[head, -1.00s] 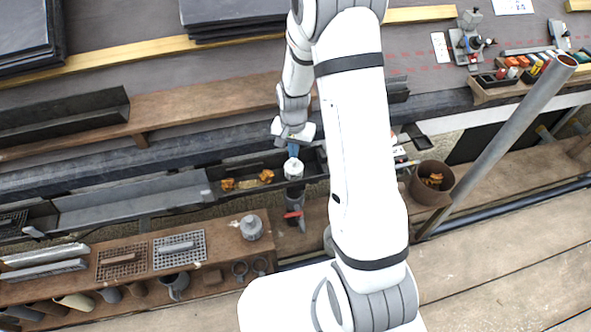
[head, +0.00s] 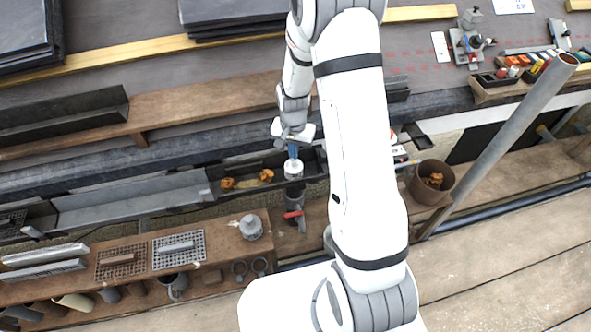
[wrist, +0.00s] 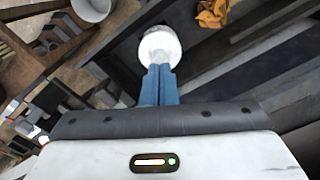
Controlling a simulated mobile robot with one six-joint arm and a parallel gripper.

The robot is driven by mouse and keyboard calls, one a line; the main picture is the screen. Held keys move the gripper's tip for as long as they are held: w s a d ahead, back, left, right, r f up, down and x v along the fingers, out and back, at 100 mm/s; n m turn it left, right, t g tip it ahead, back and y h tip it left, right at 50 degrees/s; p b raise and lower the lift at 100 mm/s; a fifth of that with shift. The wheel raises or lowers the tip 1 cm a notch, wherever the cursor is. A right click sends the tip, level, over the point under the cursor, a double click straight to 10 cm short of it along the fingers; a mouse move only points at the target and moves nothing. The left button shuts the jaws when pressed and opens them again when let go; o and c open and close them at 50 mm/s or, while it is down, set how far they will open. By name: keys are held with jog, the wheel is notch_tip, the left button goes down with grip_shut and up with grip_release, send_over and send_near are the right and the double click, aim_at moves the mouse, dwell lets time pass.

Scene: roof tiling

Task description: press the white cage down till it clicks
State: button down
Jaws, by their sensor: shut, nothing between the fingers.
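The white cage (head: 293,168) stands in the dark gutter trough, above a grey outlet pipe. In the wrist view the cage (wrist: 160,44) is a round white piece directly at the fingertips. My gripper (head: 293,152) is shut and empty, its blue fingers pointing down with the tips at the top of the cage. In the wrist view the shut fingers of my gripper (wrist: 160,70) cover the cage's near side. Whether the cage is fully seated cannot be seen.
Orange-brown leaves (head: 247,181) lie in the gutter left of the cage. A brown bucket (head: 431,183) with leaves stands at right, beside a slanted grey pole (head: 510,125). A wooden shelf (head: 130,262) at lower left holds grates and a grey fitting (head: 251,227).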

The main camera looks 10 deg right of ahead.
jog(key=shift+f+b, duration=0.3)
jog(key=shift+f, duration=0.2)
dwell(0.7)
notch_tip(320, 180, up, 9)
jog(key=p, duration=0.6)
jog(key=shift+p, duration=0.4)
jog(key=s+r+n+p, duration=0.15)
jog(key=r+p, duration=0.25)
jog(key=r, duration=0.5)
jog(key=s+r+t+p, duration=0.1)
jog(key=s+r+p, duration=0.25)
jog(key=r, duration=0.55)
jog(key=s+r+n+p, duration=0.1)
jog(key=s+r+p, duration=0.1)
jog(key=r+p, duration=0.5)
jog(key=s+r+n+p, duration=0.1)
jog(key=s+r+p, duration=0.4)
jog(key=r, duration=0.6)
jog(key=s+r+n+t+p, duration=0.1)
jog(key=s+r+n+p, duration=0.1)
jog(key=s+r+p, duration=0.3)
jog(key=s+r, duration=0.4)
jog(key=r, duration=0.3)
jog(key=shift+d+t, duration=0.3)
jog(key=shift+s+n, duration=0.2)
jog(key=shift+n, duration=0.05)
